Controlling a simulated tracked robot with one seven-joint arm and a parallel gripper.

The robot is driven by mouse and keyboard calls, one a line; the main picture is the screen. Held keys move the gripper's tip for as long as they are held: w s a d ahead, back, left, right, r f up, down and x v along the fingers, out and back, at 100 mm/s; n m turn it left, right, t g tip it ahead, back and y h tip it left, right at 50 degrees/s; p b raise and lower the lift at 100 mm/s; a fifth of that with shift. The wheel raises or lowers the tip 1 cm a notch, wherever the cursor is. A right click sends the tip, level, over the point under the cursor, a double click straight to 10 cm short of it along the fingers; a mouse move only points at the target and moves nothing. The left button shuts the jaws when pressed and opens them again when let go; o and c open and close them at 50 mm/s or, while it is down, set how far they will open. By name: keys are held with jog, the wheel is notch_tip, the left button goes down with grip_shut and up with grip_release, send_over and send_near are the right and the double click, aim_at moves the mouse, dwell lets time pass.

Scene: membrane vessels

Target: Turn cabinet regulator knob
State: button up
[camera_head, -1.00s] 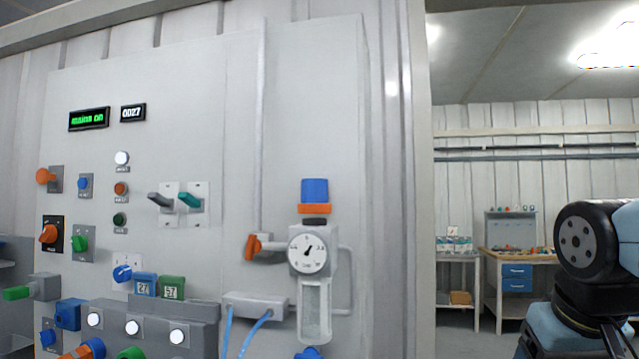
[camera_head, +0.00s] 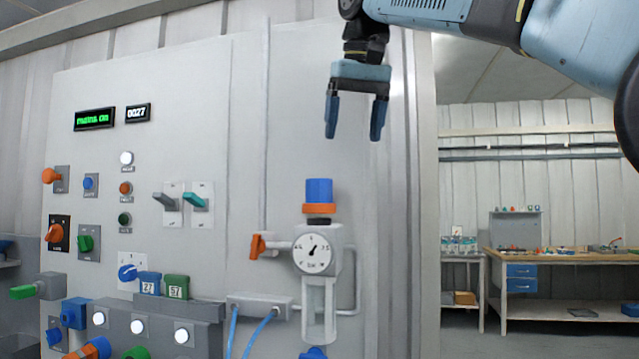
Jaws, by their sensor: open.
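The regulator on the cabinet panel has a blue knob (camera_head: 319,191) on top with an orange ring (camera_head: 319,209) under it. Below it are a round white pressure gauge (camera_head: 312,253) and a clear bowl (camera_head: 318,308). An orange valve handle (camera_head: 257,246) sits on the pipe to its left. My gripper (camera_head: 354,136) is open and empty, pointing down, above and slightly right of the blue knob in the picture. It is apart from the knob. Its distance from the panel is hard to tell.
The grey cabinet panel (camera_head: 230,120) carries switches, lamps and a lit green display (camera_head: 94,119) at left. A grey manifold (camera_head: 258,306) with blue hoses is left of the bowl. A workbench (camera_head: 555,258) stands far back at right. The space around the blue knob looks clear.

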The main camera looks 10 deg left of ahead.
send_near(322, 182)
jog(key=shift+n, duration=0.3)
jog(key=x, duration=0.3)
jog(key=w+x, duration=0.1)
jog(key=x, duration=0.6)
jog(key=shift+w+a, duration=0.3)
jog(key=shift+w, duration=0.1)
jog(key=c, duration=1)
jog(key=shift+w+d+n+g+y, duration=0.1)
jog(key=shift+n+g+y, duration=0.3)
jog(key=shift+n, duration=0.75)
jog(key=shift+d+n+g+y, duration=0.1)
jog(key=shift+n+g+y, duration=0.25)
jog(key=shift+n, duration=0.8)
